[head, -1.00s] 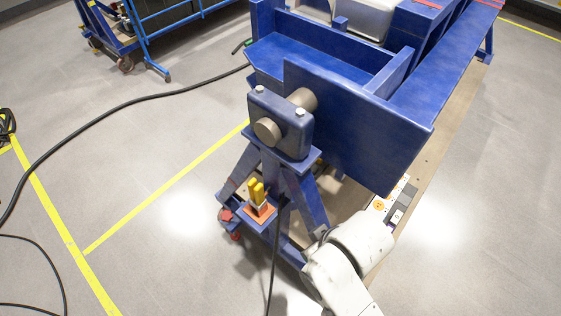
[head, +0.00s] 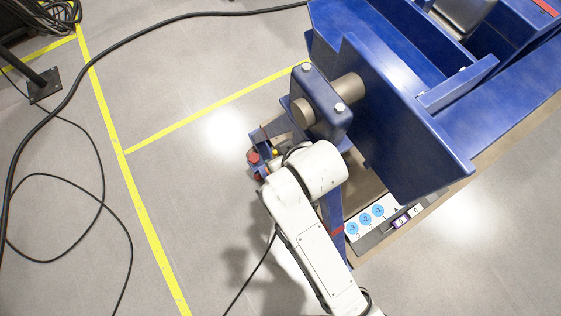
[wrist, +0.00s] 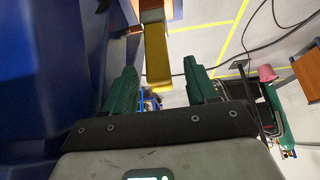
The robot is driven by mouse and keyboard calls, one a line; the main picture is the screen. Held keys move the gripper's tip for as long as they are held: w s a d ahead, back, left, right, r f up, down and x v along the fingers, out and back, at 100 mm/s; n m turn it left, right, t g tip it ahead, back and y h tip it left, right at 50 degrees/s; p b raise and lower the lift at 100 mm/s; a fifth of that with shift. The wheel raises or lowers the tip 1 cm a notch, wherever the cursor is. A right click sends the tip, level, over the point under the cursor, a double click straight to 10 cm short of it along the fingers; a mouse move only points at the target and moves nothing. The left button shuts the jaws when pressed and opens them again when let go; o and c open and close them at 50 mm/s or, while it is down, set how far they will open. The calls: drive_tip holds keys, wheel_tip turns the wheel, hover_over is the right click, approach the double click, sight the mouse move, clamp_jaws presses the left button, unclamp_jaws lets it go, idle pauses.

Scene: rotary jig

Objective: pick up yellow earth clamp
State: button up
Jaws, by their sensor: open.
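The yellow earth clamp (wrist: 157,65) shows in the wrist view, hanging into the space just ahead of and between my fingertips. Its far end meets a brown-orange part at the top edge. My gripper (wrist: 161,75) has green fingers, open on either side of the clamp's near end. I see no finger closed on it, and contact is unclear. In the head view my white arm covers most of the clamp's place beside the blue jig stand; only a small yellow bit (head: 275,152) shows there.
The blue rotary jig (head: 405,140) stands close on the right in the head view, and blue structure fills the left of the wrist view. A red part (head: 253,156) sits by the stand's left side. Black cables (head: 60,115) and yellow lines cross the open floor.

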drive_tip(key=shift+x, duration=2.05)
drive_tip(key=shift+w, duration=0.15)
clamp_jaws()
drive_tip(key=shift+r, duration=0.1)
